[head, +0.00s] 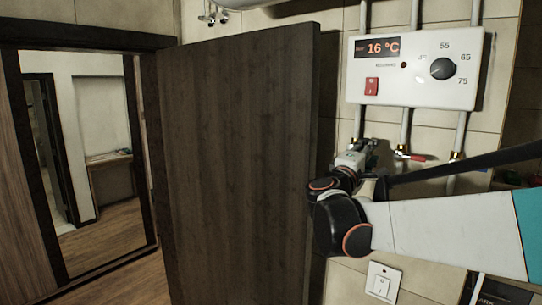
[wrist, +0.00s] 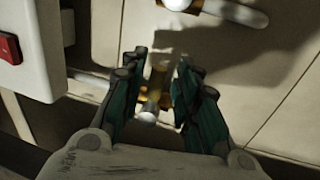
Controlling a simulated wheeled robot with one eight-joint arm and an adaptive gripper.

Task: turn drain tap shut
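My gripper (head: 353,160) is raised at the pipe fittings under the white heater panel, at the left pipe. In the wrist view, its two dark green fingers (wrist: 163,85) are apart. A brass fitting on a pipe (wrist: 157,82) shows between them, with gaps on both sides. A tap with a red handle (head: 412,157) sits on the middle pipe, just right of my gripper in the head view. The fitting at the left pipe is mostly hidden by my gripper in the head view. I cannot tell which fitting is the drain tap.
The white heater panel (head: 420,93) with a red switch (head: 371,86) and a black dial hangs above. A dark door (head: 235,165) stands left of my gripper. A white wall switch (head: 382,282) is below my arm. Another brass fitting (head: 456,156) is at the right.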

